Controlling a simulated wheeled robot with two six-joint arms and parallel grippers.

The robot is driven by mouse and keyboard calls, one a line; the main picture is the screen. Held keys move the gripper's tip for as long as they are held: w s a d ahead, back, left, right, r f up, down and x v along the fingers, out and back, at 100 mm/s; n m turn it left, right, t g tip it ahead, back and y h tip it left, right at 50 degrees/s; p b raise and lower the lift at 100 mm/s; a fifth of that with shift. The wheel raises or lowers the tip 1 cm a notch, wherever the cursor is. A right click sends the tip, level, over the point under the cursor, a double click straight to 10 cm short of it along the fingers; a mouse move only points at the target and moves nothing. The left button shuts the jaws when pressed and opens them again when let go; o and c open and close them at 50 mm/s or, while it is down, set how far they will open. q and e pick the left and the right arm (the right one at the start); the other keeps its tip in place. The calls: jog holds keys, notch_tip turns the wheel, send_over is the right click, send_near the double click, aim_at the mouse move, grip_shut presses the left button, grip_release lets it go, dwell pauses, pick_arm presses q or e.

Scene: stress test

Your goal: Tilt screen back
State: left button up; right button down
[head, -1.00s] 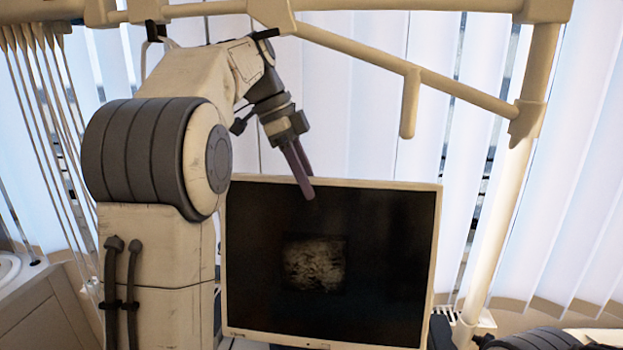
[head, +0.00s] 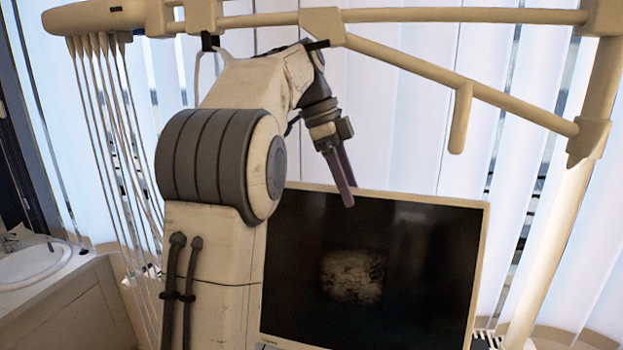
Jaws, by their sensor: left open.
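The screen (head: 410,270) is a dark monitor with a pale frame and a small grey picture in its middle. It stands nearly upright, and its lower edge runs out of the picture. My left gripper (head: 345,190) hangs with its fingers pointing down at the screen's top edge, left of that edge's middle. The fingers overlap the top frame in the picture; I cannot tell whether they touch it. The gripper is open and holds nothing that I can see. My left arm hides the screen's left side. My right gripper is not in view.
A beige rail frame (head: 420,66) crosses above the screen, with a short peg (head: 461,120) hanging down. Several hoses (head: 110,120) hang at the left. A sink (head: 35,262) sits in a counter at the lower left. White vertical blinds (head: 400,125) fill the background.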

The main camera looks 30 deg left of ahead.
aim_at(295, 182)
pick_arm(q)
jog(key=shift+v, duration=0.75)
jog(key=a, duration=0.3)
jog(key=s+a+b, duration=0.1)
jog(key=a, duration=0.2)
jog(key=s+a, duration=0.1)
jog(key=a, duration=0.2)
jog(key=shift+s+a, duration=0.1)
jog(key=shift+s, duration=0.15)
jog(key=shift+s+a+r+p, duration=0.1)
jog(key=shift+s+a+p, duration=0.05)
jog(key=shift+a, duration=0.3)
jog(key=shift+s+a+r+p, duration=0.1)
jog(key=shift+a+p, duration=0.05)
jog(key=shift+a, duration=0.35)
jog(key=shift+s+a+f, duration=0.1)
jog(key=shift+a, duration=0.2)
